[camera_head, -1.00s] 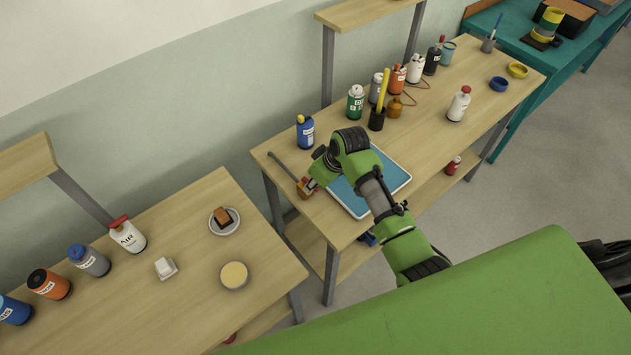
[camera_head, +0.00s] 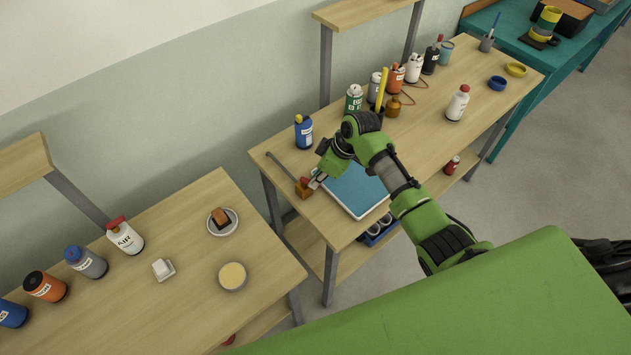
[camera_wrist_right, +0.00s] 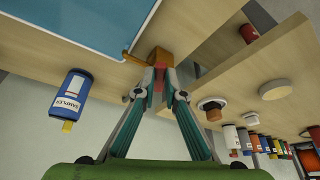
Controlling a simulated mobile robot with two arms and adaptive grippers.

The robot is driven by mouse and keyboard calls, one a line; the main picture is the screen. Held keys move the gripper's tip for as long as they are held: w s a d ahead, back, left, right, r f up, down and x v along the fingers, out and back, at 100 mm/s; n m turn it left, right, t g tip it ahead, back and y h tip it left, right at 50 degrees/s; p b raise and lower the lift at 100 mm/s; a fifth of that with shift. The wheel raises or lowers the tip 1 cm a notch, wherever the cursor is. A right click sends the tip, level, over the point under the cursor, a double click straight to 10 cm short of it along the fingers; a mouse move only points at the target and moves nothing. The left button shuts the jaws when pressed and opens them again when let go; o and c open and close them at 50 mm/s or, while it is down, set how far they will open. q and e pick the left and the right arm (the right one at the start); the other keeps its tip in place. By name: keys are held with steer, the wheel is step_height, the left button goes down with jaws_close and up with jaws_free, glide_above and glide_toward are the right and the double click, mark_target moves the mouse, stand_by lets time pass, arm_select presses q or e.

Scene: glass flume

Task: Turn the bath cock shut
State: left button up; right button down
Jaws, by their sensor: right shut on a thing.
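The bath (camera_head: 352,190) is a shallow blue tray with a pale rim on the middle bench; its blue surface also shows in the wrist view (camera_wrist_right: 75,20). The bath cock (camera_head: 303,189) is a small brown, brass-like block beside the bath's left corner; in the wrist view (camera_wrist_right: 160,57) a short brass piece runs from it towards the bath. My right gripper (camera_head: 316,181) is shut on the cock's red part, seen between the fingertips in the wrist view (camera_wrist_right: 160,82). The fingers partly hide this part, so its exact angle is unclear. My left gripper is out of view.
A thin grey rod (camera_head: 281,166) lies by the cock. A blue bottle (camera_head: 304,131) stands behind it. Several bottles and a black pen cup line the bench's back. A left bench (camera_head: 190,290) with dishes and bottles stands across a narrow gap.

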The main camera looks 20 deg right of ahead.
steer(key=shift+w+d+f+n+b, duration=0.15)
steer(key=shift+w+d+n+b, duration=0.25)
steer(key=shift+n+b, duration=0.45)
steer(key=w+n+g+b, duration=0.1)
steer(key=n+b, duration=0.2)
steer(key=w+n+g+b, duration=0.1)
steer(key=n+b, duration=0.1)
steer(key=b, duration=0.2)
steer(key=w+n+g+y+b, duration=0.1)
steer(key=n+b, duration=0.2)
steer(key=b, duration=0.1)
steer(key=shift+f+n+g, duration=0.1)
steer(key=shift+n+g, duration=0.2)
steer(key=shift+n, duration=0.05)
steer(key=shift+w+r+n+g+b, duration=0.2)
steer(key=shift+n+g+b, duration=0.2)
steer(key=shift+n+b, duration=0.75)
steer(key=shift+b, duration=0.3)
steer(key=shift+r, duration=0.1)
steer(key=c, duration=2.1)
jaws_free()
